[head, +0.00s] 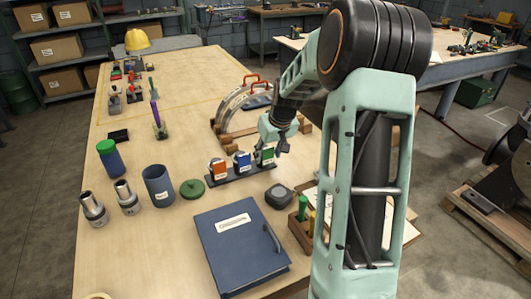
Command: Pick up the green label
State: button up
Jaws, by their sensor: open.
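The green label (267,155) is at the right end of a dark low rack (238,176). A blue label (242,161) and an orange label (218,169) stand to its left on the same rack. My gripper (284,149) is open, just to the right of and close to the green label. I cannot tell from this view whether a fingertip touches it. My own arm covers the table to the right of the gripper.
A curved grey casing (238,100) stands behind the rack. In front are a dark blue binder (240,245), a tape measure (280,196) and a green lid (192,188). A blue cup (158,186) and metal sockets (127,197) stand left.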

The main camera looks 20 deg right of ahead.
jog(key=shift+w+f, duration=0.2)
jog(key=shift+f, duration=0.15)
jog(key=c, duration=1)
jog(key=shift+o, duration=0.2)
